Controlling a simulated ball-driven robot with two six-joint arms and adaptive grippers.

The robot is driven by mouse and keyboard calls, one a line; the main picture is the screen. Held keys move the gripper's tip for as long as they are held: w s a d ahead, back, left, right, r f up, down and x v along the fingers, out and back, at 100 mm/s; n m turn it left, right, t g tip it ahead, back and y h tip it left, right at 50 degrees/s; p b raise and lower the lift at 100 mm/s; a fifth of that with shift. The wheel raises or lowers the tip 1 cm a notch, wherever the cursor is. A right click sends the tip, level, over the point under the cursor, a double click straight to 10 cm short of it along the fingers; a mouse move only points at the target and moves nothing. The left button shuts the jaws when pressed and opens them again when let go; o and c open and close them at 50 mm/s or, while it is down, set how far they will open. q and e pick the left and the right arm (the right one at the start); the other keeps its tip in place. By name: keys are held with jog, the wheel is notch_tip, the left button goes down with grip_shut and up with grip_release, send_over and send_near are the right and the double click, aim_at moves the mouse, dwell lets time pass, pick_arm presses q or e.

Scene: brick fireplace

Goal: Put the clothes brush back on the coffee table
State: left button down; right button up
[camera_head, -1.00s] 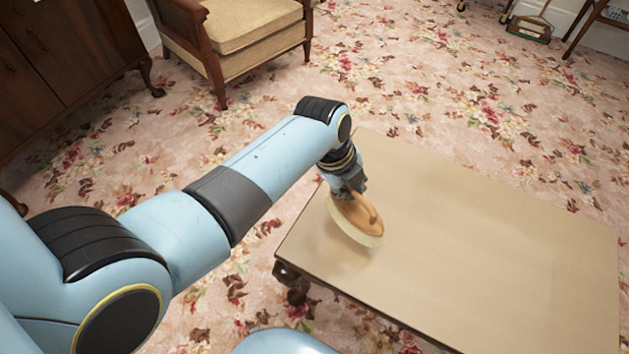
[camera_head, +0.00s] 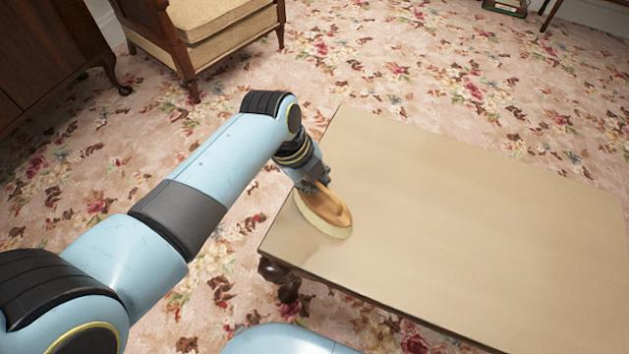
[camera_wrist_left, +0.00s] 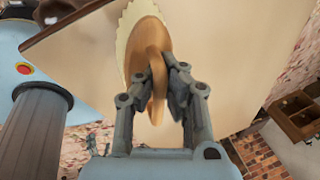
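The clothes brush (camera_head: 326,207) has a tan wooden back with a handle loop and pale bristles. It is at the left end of the coffee table (camera_head: 450,220), tilted, with its bristles close to the tabletop; I cannot tell whether they touch it. My left gripper (camera_head: 318,186) holds it from above. In the left wrist view, the two fingers of my left gripper (camera_wrist_left: 158,72) are closed on the handle of the brush (camera_wrist_left: 146,42), with the coffee table (camera_wrist_left: 225,45) behind. My right gripper is in neither view.
The rest of the tabletop is bare. A wooden armchair (camera_head: 215,35) with a beige cushion and a dark cabinet (camera_head: 45,50) stand at the upper left. Floral carpet (camera_head: 430,65) surrounds the table. A small box-like item (camera_head: 505,8) is at the top edge.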

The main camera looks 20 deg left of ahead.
pick_arm(q)
jog(key=shift+f, duration=0.2)
jog(key=c, duration=1.5)
grip_release()
